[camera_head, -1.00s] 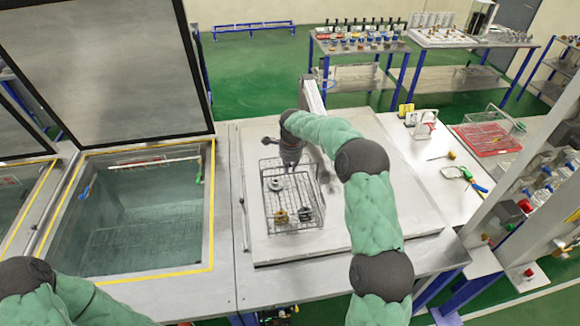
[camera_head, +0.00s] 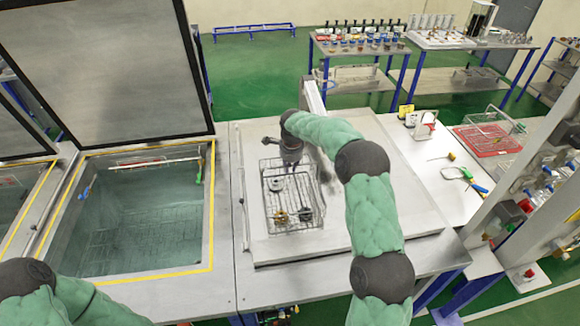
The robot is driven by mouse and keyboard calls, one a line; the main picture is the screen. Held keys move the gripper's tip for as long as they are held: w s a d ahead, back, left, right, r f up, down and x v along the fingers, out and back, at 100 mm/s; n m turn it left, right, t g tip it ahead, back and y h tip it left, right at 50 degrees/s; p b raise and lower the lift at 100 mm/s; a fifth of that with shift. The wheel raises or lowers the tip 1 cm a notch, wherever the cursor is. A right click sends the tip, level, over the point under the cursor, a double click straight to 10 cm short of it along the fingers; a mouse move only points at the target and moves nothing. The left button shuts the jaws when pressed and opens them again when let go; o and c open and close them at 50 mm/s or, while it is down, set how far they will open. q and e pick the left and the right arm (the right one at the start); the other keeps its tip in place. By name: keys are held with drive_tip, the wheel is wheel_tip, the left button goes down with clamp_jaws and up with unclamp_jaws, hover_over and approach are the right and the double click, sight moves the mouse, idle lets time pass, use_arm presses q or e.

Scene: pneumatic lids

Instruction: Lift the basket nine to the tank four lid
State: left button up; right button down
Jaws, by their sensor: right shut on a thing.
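A wire basket (camera_head: 293,221) with several small metal parts in it is on or just above the closed grey tank lid (camera_head: 390,225) in the middle. I cannot tell whether its bottom touches the lid. My right gripper (camera_head: 290,164) is at the basket's far side, shut on its upper rim or handle; the fingertips are partly hidden. My left arm shows only at the lower left corner, and its gripper is out of view.
Left of the lid is an open tank (camera_head: 140,230) of liquid with its lid raised (camera_head: 105,70). At right, a white worktop (camera_head: 440,185) holds a red tray (camera_head: 487,139) and hand tools. The lid's right part is bare beneath my right arm.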

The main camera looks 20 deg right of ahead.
drive_tip(key=c, duration=1.4)
unclamp_jaws()
drive_tip(key=shift+s+a+f, duration=0.1)
drive_tip(key=shift+s+f, duration=0.2)
drive_tip(key=shift+f, duration=0.4)
drive_tip(key=shift+o, duration=1.2)
drive_tip(key=shift+w+f, duration=0.1)
wheel_tip(320, 180, up, 24)
drive_tip(key=s+p, duration=0.1)
drive_tip(key=p, duration=0.8)
drive_tip(key=shift+s, duration=0.4)
drive_tip(key=shift+a, duration=0.1)
